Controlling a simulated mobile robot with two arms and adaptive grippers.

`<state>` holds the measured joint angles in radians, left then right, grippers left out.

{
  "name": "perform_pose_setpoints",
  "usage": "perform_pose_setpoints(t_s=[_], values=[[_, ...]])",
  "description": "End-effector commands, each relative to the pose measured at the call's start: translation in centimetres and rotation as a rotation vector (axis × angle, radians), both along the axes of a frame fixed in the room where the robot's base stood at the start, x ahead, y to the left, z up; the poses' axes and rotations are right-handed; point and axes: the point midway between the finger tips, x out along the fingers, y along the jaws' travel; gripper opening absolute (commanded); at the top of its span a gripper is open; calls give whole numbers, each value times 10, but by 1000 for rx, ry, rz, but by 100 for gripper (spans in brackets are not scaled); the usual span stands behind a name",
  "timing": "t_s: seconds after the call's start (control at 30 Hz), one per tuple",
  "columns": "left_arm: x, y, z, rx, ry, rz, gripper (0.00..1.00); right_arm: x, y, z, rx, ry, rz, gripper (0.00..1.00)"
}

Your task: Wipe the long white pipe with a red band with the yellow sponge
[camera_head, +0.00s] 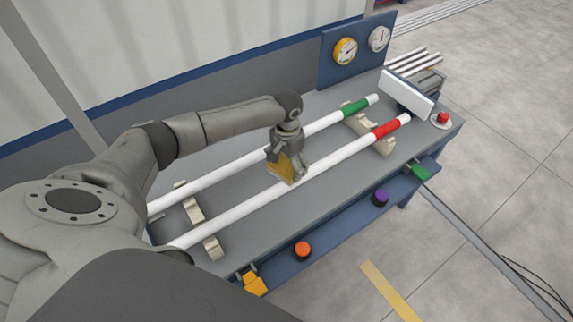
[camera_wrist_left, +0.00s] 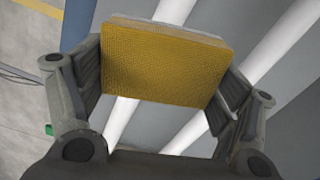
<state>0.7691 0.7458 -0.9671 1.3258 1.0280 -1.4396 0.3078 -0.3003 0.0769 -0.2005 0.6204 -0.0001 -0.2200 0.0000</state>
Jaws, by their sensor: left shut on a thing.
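The long white pipe with a red band (camera_head: 343,154) lies nearer the bench's front edge, across two beige cradles. My left gripper (camera_head: 288,168) is shut on the yellow sponge (camera_head: 283,166) over the middle of this pipe. The sponge appears to be at the pipe's surface, but I cannot tell whether it touches. In the left wrist view the sponge (camera_wrist_left: 165,62) sits between both fingers, with white pipes passing behind it. A second long white pipe with a green band (camera_head: 325,122) lies parallel behind it. My right gripper is not in view.
Beige cradles (camera_head: 202,228) hold the pipes on the grey bench. A white panel (camera_head: 406,92) and a red button (camera_head: 443,119) stand at the right end. A gauge board (camera_head: 358,50) rises behind. Orange (camera_head: 302,249) and purple (camera_head: 380,197) knobs line the front.

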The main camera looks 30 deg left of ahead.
Motion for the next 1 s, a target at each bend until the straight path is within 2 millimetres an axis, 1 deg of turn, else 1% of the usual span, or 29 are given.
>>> perform_pose_setpoints(t_s=[0.37,0.7,1.0], values=[[1,0,4,0,-2,1,65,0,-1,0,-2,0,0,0],[1,0,31,1,-3,1,65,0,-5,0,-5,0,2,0],[1,0,32,0,-2,1,65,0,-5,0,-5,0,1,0]])
